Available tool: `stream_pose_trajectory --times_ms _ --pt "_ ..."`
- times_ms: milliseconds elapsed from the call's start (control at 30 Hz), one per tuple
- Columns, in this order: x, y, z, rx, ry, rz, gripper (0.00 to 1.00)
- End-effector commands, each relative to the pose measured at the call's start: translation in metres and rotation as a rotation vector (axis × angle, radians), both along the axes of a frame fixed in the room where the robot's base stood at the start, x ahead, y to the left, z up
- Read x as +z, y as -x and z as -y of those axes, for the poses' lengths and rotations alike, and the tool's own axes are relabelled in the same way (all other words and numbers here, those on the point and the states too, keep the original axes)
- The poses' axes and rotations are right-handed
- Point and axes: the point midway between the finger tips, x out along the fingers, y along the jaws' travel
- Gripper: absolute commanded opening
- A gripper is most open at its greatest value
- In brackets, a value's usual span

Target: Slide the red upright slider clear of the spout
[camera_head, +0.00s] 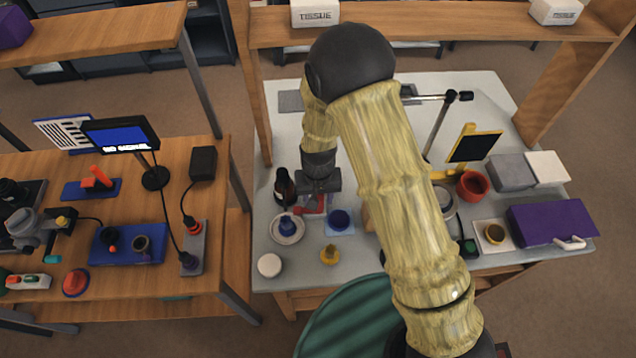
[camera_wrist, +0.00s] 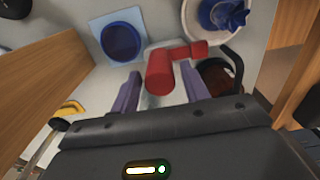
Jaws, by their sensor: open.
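A red part (camera_wrist: 160,72) with an upright round post and a red side piece (camera_wrist: 190,51) lies between my gripper's fingers in the wrist view, which I take for the slider. It also shows as a red patch (camera_head: 314,206) under my gripper in the head view. My gripper (camera_wrist: 160,92) is open, with one purple finger on each side of the post; I cannot tell whether either touches it. A pale piece (camera_wrist: 155,49) shows behind the post; I cannot tell whether it is the spout. In the head view my gripper (camera_head: 318,200) points down, low over the grey table.
A blue cup (camera_head: 340,219) on a pale blue mat is close on the right. A yellow item (camera_head: 329,255) and a white round (camera_head: 269,265) sit nearer the front edge.

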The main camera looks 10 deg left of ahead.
Motion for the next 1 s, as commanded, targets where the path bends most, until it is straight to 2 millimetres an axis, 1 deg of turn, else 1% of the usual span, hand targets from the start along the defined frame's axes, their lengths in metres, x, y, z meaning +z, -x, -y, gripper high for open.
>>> stream_pose_trajectory --times_ms 133,267,567,800,900,1000 --pt "0.013 -0.001 -0.001 0.001 -0.002 0.003 0.45" --pt "0.033 -0.001 -0.001 0.003 -0.004 0.005 0.45" --pt "0.087 -0.001 -0.001 0.001 -0.004 0.005 0.45" --pt "0.135 -0.001 -0.001 0.001 -0.004 0.005 0.45" --pt "0.152 -0.001 -0.001 0.001 -0.004 0.005 0.45" --pt "0.164 0.000 -0.001 0.000 -0.002 0.003 0.45"
